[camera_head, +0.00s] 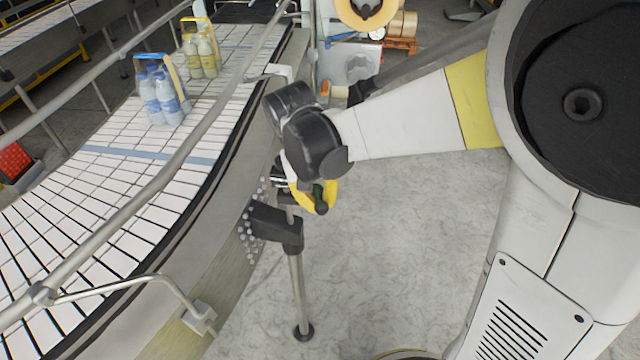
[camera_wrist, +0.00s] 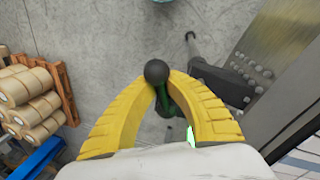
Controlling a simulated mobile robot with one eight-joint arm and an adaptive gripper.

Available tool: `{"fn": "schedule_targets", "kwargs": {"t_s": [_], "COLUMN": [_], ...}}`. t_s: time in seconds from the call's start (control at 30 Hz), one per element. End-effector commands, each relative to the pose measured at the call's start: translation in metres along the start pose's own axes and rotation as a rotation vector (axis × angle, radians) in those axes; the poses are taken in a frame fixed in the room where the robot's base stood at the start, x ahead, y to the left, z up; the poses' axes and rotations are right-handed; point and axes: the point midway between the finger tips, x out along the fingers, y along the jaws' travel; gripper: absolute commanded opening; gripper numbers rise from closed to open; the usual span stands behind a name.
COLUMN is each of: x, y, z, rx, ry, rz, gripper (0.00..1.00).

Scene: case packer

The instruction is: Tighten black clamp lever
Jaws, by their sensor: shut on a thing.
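The black clamp lever, with a round black knob (camera_wrist: 156,71) and a green part behind it, shows between my fingertips in the wrist view. My gripper (camera_wrist: 163,84) has its two yellow ribbed fingers closed around the lever just behind the knob. In the head view my gripper (camera_head: 317,200) is at the conveyor's side, and the dark knob pokes out below the yellow fingers. The black clamp bracket (camera_head: 277,226) sits below it on the conveyor frame, around an upright metal post (camera_head: 297,290). My wrist hides much of the lever's mounting in the head view.
A curved conveyor (camera_head: 110,215) with metal guide rails runs along the left. Bottle packs (camera_head: 160,98) and (camera_head: 200,55) stand on its belt. Grey floor (camera_head: 400,240) is clear right of the post.

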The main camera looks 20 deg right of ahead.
Motion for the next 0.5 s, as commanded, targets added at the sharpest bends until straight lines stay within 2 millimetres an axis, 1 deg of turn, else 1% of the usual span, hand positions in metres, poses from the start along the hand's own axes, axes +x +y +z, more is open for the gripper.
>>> {"fn": "schedule_targets", "kwargs": {"t_s": [0.2,0.5], "x": [-0.002,-0.003], "y": [-0.009,-0.015], "z": [-0.002,-0.003], "rx": [0.145,0.271], "ry": [-0.028,-0.052], "rz": [-0.001,-0.001], "gripper": [0.0,0.0]}}
